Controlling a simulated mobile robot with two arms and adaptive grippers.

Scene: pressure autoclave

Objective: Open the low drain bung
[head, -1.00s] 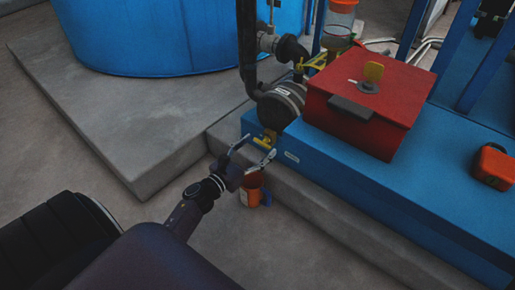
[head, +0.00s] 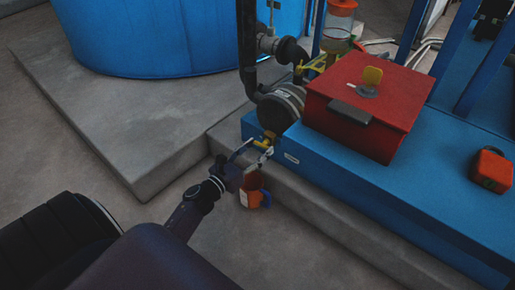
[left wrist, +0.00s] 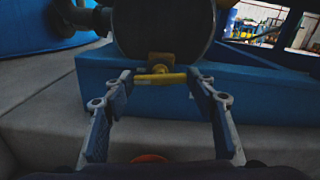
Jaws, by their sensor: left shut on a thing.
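The low drain bung (head: 262,145) is a small yellow T-shaped piece low on the front of the dark round pump body, just above the blue base. In the left wrist view the bung's yellow cross-bar (left wrist: 160,78) lies level between the fingertips. My left gripper (head: 256,150) is shut on this bar, one finger at each end, as the left wrist view also shows (left wrist: 160,81). The bung's stem is partly hidden behind the bar. My right gripper is not in view.
An orange cup (head: 251,183) stands on the floor below the gripper. The blue base (head: 340,178) rests on a concrete plinth (head: 309,187). A red box (head: 368,105) sits on the base, and a blue tank (head: 170,35) stands at the back left.

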